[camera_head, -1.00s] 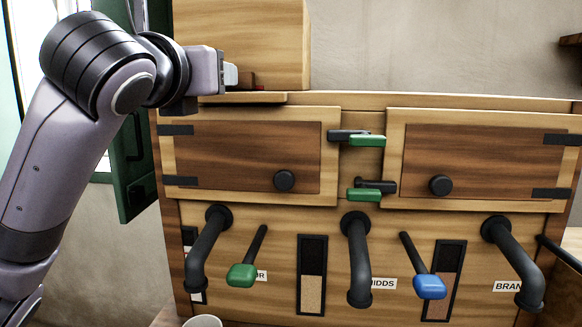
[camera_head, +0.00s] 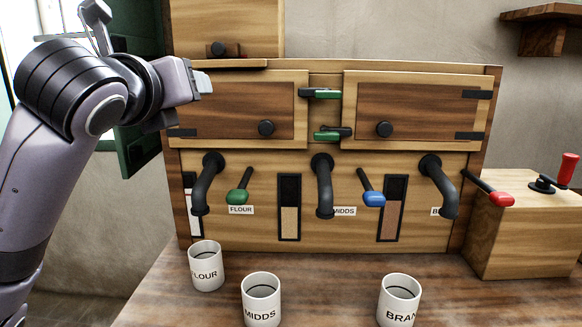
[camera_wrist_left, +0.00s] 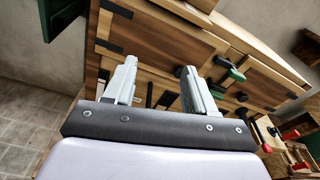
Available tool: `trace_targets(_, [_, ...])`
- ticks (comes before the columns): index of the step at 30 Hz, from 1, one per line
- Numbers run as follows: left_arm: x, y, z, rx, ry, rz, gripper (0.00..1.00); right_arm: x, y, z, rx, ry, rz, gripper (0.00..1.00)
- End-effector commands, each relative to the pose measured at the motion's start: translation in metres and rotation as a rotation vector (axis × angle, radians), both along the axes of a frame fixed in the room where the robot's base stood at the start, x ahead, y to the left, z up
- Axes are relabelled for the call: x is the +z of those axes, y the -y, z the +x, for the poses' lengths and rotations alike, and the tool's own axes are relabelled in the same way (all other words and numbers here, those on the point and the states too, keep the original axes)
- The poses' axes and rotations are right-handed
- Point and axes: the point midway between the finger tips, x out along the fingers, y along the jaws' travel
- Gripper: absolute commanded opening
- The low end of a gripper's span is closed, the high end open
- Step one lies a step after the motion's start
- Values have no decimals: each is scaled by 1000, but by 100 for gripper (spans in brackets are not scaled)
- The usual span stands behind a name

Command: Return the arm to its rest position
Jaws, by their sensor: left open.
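My left arm comes in from the left in the head view, and its gripper (camera_head: 203,83) is raised in front of the upper left of the wooden mill cabinet (camera_head: 262,240). In the left wrist view my left gripper (camera_wrist_left: 160,82) has its two light fingers apart with nothing between them. The fingers point toward the cabinet's left door (camera_wrist_left: 165,50). In the head view that left door (camera_head: 225,110) is shut, and the gripper overlaps its upper left corner. My right gripper does not show in either view.
Cups labelled FLOUR (camera_head: 206,268), MIDDS (camera_head: 261,302) and BRAN (camera_head: 399,302) stand on the wooden table (camera_head: 330,280). Black spouts and a green lever (camera_head: 238,196), blue lever (camera_head: 374,199) and red lever (camera_head: 501,199) jut from the cabinet. A wooden box (camera_head: 530,235) stands at right.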

Motion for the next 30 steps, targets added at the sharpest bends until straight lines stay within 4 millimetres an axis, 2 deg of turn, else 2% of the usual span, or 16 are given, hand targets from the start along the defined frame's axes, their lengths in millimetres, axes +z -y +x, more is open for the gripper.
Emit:
trace_targets(1, [-22,1,3,-2,-40,-64,55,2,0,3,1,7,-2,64])
trace_targets(7, [-107,2,4,37,-202,-382,55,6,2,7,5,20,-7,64])
trace_targets(14, [-207,-3,-13,161,-394,-776,55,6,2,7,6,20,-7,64])
trace_targets(18, [-264,-8,-33,280,-499,-1009,55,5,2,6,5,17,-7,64])
trace_targets(23, [-325,-16,-64,452,-598,-1265,55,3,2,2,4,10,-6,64])
trace_targets(30, [-405,-31,-126,787,-684,-1617,55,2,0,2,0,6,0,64])
